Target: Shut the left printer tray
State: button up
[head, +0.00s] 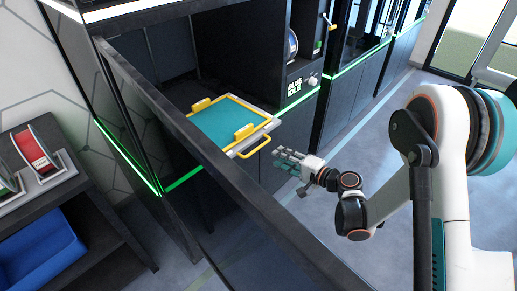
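The printer tray (226,122) has a teal bed with a yellow frame, yellow clips and a yellow front handle (254,148). It sticks out of the dark printer compartment at the centre of the head view. My gripper (283,163) is to the right of and a little below the handle in the picture, with a visible gap between them. It appears empty. Its fingers point left towards the tray, but their small size and angle hide whether they are open or shut.
A long dark panel (215,165), seemingly an open door, runs diagonally across the foreground, left of my arm. A shelf with spools (35,150) and a blue bin (38,255) stand at left. Another printer bay (360,40) is at back right. Floor at right is clear.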

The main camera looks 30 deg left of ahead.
aim_at(259, 148)
jog(key=b+x, duration=0.3)
jog(key=x, duration=0.8)
jog(key=shift+w+a+f, duration=0.1)
jog(key=shift+w+a, duration=0.05)
jog(key=shift+a, duration=0.2)
grip_shut()
